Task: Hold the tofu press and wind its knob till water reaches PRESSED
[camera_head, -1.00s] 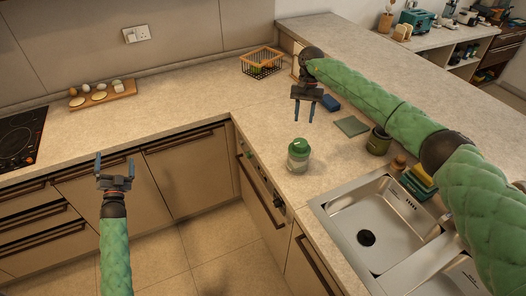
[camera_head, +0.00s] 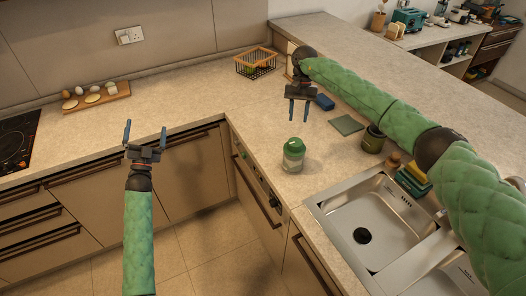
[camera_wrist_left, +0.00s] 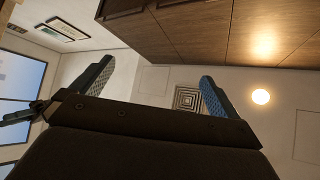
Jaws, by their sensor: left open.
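The tofu press (camera_head: 293,155) is a jar-like thing with a green top and a paler, see-through lower part. It stands upright on the counter near the inner corner, left of the sink. Its markings are too small to read. My left gripper (camera_head: 145,135) is open and empty, fingers up, in front of the left counter and well left of the press. Its two fingers also show in the left wrist view (camera_wrist_left: 155,85), with nothing between them. My right gripper (camera_head: 299,116) points down above the counter behind the press, fingers apart and empty, not touching it.
A sink (camera_head: 365,215) lies right of the press. A dark green pot (camera_head: 373,139), a green cloth (camera_head: 346,124), a blue block (camera_head: 325,102) and stacked sponges (camera_head: 413,180) are nearby. A wire basket (camera_head: 256,63) and an egg board (camera_head: 97,97) stand further back. Counter around the press is clear.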

